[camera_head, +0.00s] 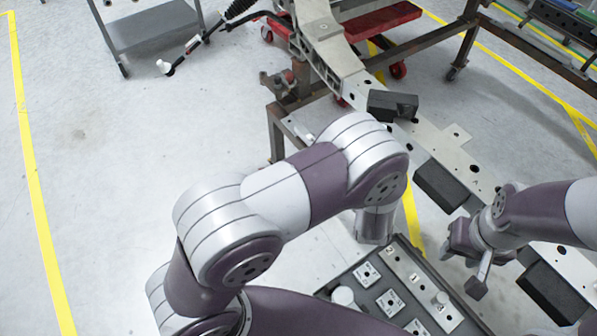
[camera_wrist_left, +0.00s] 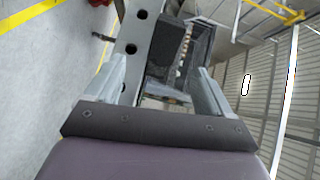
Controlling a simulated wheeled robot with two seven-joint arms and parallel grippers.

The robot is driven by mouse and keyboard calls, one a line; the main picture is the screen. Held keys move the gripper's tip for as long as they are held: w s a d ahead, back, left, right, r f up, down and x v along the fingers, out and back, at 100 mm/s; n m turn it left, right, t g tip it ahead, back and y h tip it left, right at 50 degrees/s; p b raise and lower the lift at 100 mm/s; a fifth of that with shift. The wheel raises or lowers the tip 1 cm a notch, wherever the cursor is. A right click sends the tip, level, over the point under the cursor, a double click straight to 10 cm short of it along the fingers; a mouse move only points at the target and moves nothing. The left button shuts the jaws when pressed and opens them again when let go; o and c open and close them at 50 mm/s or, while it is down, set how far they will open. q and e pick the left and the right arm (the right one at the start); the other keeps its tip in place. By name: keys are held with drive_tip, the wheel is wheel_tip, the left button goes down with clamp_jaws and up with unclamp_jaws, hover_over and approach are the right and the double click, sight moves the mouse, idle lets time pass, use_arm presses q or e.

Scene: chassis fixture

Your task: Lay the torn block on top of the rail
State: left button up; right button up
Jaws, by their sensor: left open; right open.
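The grey metal rail (camera_head: 458,160) with round holes runs from upper centre to lower right in the head view. A dark block (camera_head: 392,105) sits at the rail beyond my left arm. In the left wrist view a dark block with a rough, jagged light edge, the torn block (camera_wrist_left: 168,55), lies beside the holed rail (camera_wrist_left: 131,47). My left gripper (camera_wrist_left: 165,92) is open, its fingers spread with the block ahead between them; contact cannot be told. The left gripper is hidden in the head view. My right gripper (camera_head: 463,270) is open and empty, left of the rail.
Two more dark blocks, one mid-rail (camera_head: 440,187) and one lower right (camera_head: 550,293), are along the rail's near side. A dark tray (camera_head: 352,268) with pale parts stands below. A grey cart (camera_head: 155,27) is at upper left. Open floor lies left.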

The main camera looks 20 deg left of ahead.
use_arm(q)
drive_tip(key=s+a+r+n+g+h, duration=0.2)
drive_tip(key=s+a+n+g+h, duration=0.15)
drive_tip(key=a+n+g, duration=0.55)
drive_tip(key=s+a+n+g, duration=0.3)
drive_tip(key=s+a, duration=0.1)
drive_tip(key=s, duration=0.5)
drive_tip(key=s+a+r+n+g+y, duration=0.1)
drive_tip(key=s+a+n+g, duration=0.2)
drive_tip(key=s, duration=0.5)
drive_tip(key=shift+s+a, duration=0.4)
drive_tip(key=shift+a, duration=0.5)
drive_tip(key=shift+r, duration=0.1)
